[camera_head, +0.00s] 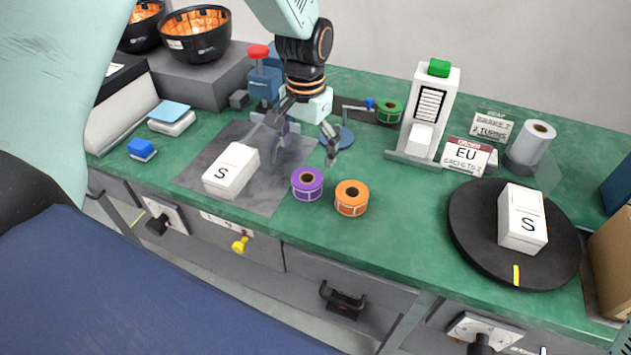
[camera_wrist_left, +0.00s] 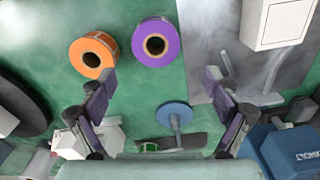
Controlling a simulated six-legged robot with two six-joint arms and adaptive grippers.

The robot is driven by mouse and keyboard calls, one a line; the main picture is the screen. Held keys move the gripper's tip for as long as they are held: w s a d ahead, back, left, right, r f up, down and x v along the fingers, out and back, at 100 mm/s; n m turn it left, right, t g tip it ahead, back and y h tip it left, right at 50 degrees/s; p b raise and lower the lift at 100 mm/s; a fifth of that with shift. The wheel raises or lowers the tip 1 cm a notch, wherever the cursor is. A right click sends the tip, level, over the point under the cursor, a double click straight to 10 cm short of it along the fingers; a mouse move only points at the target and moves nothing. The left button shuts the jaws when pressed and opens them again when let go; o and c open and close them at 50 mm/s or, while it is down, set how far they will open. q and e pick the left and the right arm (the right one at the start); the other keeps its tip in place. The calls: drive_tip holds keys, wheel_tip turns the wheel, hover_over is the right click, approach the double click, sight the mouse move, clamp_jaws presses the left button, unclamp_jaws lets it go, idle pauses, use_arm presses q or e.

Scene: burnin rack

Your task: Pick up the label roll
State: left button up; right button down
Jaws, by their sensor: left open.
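A purple label roll (camera_head: 308,192) and an orange label roll (camera_head: 352,207) stand side by side near the front edge of the green bench. A green label roll (camera_head: 388,118) sits further back. My left gripper (camera_head: 303,138) is open and empty, pointing down above the bench just behind the purple roll. In the left wrist view the purple roll (camera_wrist_left: 137,42) and orange roll (camera_wrist_left: 78,58) lie beyond the open fingertips (camera_wrist_left: 158,82), the purple one nearly centred between them. My right gripper is out of view.
A white S box (camera_head: 230,178) lies on a grey mat (camera_head: 264,199) left of the rolls. A black turntable (camera_head: 478,238) with another S box (camera_head: 522,220) is at right. A white dispenser (camera_head: 432,102) stands behind. Bench between orange roll and turntable is clear.

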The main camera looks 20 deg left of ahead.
sight(308, 178)
use_arm(q)
drive_tip(key=f, duration=0.4)
drive_tip(key=s+f+b, duration=0.1)
drive_tip(key=f, duration=0.1)
drive_tip(key=shift+d+f, duration=0.15)
drive_tip(key=shift+f, duration=0.25)
drive_tip(key=shift+d+f, duration=0.25)
drive_tip(key=shift+w+a+f, duration=0.1)
drive_tip(key=shift+f, duration=0.05)
drive_tip(key=shift+a+f, duration=0.1)
drive_tip(key=shift+a, duration=0.2)
drive_tip(key=shift+c, duration=1)
drive_tip(key=shift+d+r, duration=0.2)
drive_tip(key=shift+d, duration=0.2)
drive_tip(key=c, duration=0.5)
drive_tip(key=shift+a+f, duration=0.1)
drive_tip(key=shift+a, duration=0.05)
drive_tip(key=c, duration=0.6)
